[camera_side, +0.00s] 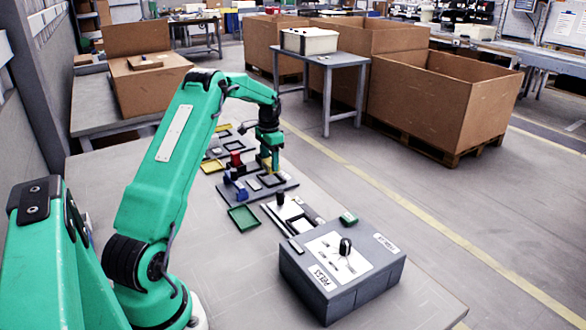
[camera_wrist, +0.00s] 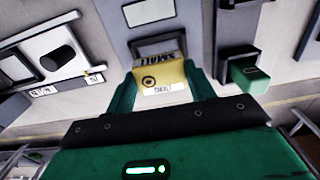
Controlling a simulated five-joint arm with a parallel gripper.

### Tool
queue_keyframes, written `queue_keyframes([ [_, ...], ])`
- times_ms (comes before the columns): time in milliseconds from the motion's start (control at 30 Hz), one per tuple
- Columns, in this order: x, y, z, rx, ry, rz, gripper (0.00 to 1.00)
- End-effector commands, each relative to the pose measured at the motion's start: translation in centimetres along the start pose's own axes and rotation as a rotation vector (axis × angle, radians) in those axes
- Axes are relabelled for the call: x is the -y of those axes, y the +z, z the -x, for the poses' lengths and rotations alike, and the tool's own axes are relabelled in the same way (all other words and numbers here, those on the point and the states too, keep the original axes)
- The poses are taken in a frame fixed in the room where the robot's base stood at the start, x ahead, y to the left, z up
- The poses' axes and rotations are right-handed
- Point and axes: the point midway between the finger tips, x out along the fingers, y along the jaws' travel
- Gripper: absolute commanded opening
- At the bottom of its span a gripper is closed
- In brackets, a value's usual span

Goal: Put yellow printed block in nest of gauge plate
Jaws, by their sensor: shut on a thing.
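My gripper (camera_wrist: 162,92) is shut on the yellow printed block (camera_wrist: 170,72), which has dark lettering and a white label.
A blue block (camera_side: 241,190) and a red block (camera_side: 235,158) stand left of my gripper. A green tray (camera_side: 243,218) lies nearer. A grey press box (camera_side: 340,275) with a black knob stands at front right, with a green block (camera_side: 348,218) behind it.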

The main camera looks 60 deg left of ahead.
Motion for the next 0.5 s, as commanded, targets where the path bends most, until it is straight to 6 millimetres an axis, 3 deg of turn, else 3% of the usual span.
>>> queue_keyframes([
  [500,0.0,0.0,-3.2,0.000,0.000,0.000,0.26],
])
